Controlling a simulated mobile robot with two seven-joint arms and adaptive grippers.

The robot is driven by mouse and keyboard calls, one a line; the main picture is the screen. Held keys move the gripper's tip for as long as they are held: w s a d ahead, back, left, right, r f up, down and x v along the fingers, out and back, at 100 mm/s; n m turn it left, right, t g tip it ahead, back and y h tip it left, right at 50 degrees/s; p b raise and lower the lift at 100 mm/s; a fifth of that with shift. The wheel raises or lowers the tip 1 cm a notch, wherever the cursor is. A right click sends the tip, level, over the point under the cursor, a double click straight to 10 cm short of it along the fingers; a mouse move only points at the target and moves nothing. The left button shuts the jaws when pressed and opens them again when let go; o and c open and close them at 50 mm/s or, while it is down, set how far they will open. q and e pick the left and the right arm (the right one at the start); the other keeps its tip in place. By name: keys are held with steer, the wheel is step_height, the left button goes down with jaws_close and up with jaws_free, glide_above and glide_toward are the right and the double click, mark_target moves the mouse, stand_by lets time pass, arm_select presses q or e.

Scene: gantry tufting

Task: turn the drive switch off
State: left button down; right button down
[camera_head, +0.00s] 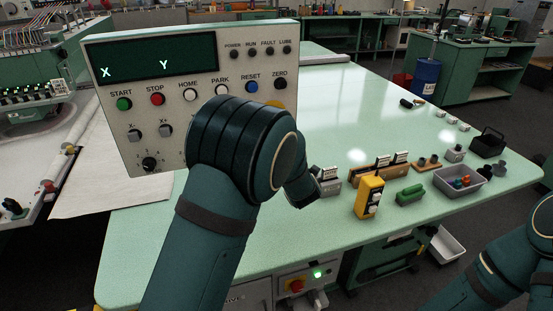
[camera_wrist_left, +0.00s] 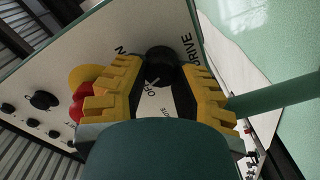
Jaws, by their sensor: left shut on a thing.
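The drive switch is a black round knob (camera_wrist_left: 158,60) on the pale control panel, with the words DRIVE, ON and OFF printed around it in the left wrist view. The yellow toothed fingers of my left gripper (camera_wrist_left: 160,70) stand on either side of the knob and are shut on it. I cannot clearly tell which word the knob's mark points to. In the head view the panel (camera_head: 178,115) stands at the upper left. My left arm covers its lower right part, hiding the switch and the left gripper. My right arm shows at the right edge, with its gripper out of frame.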

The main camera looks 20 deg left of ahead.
arm_select(q)
steer(key=shift+a+r+n+b, duration=0.1)
steer(key=shift+a+n+b, duration=0.05)
steer(key=shift+n+b, duration=1.4)
steer(key=c, duration=0.6)
jaws_free()
steer(key=shift+c, duration=0.2)
steer(key=v, duration=1.2)
